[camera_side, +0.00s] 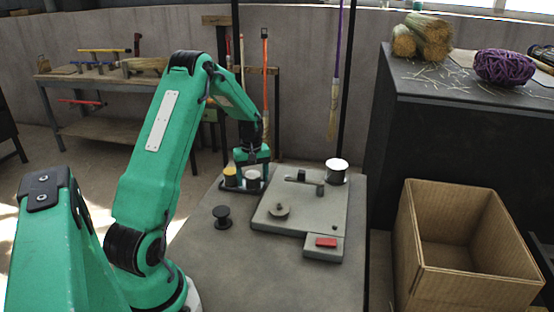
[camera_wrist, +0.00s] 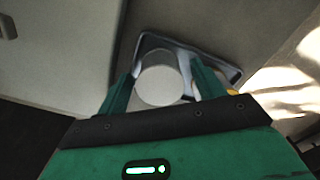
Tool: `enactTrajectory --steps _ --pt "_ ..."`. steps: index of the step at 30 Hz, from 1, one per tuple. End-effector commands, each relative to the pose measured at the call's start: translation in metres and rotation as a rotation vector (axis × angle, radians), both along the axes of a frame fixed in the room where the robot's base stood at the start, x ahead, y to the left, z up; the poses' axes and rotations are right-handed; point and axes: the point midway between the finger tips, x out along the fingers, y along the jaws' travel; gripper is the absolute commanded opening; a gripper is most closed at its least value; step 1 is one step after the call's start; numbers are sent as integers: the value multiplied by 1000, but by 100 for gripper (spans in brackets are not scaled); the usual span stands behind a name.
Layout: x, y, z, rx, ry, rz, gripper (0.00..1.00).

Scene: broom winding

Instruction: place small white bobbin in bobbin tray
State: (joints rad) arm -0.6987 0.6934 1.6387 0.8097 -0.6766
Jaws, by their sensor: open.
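The small white bobbin (camera_side: 252,180) stands in the dark bobbin tray (camera_side: 240,190) at the back left of the grey table, beside a yellow-topped bobbin (camera_side: 230,177). My gripper (camera_side: 253,165) is right above the white bobbin. In the wrist view, the white bobbin (camera_wrist: 160,85) lies between the two green fingers of my gripper (camera_wrist: 165,72), which are apart. The rim of the tray (camera_wrist: 226,65) runs around it, and a bit of yellow (camera_wrist: 232,92) shows by the right finger. The gripper partly hides the tray in the side view.
A grey winding fixture (camera_side: 300,205) with a red button (camera_side: 326,242) stands right of the tray. A larger white-topped bobbin (camera_side: 336,172) stands at the back right. A black spool (camera_side: 222,217) is on the table's left part. An open cardboard box (camera_side: 420,255) is at the right.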

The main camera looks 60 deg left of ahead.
Motion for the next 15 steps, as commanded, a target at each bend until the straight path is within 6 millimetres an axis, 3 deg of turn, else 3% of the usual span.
enactTrajectory --steps 8,15 --pt "0 0 7 1 -1 0 68" --pt "0 0 34 2 -4 0 68"
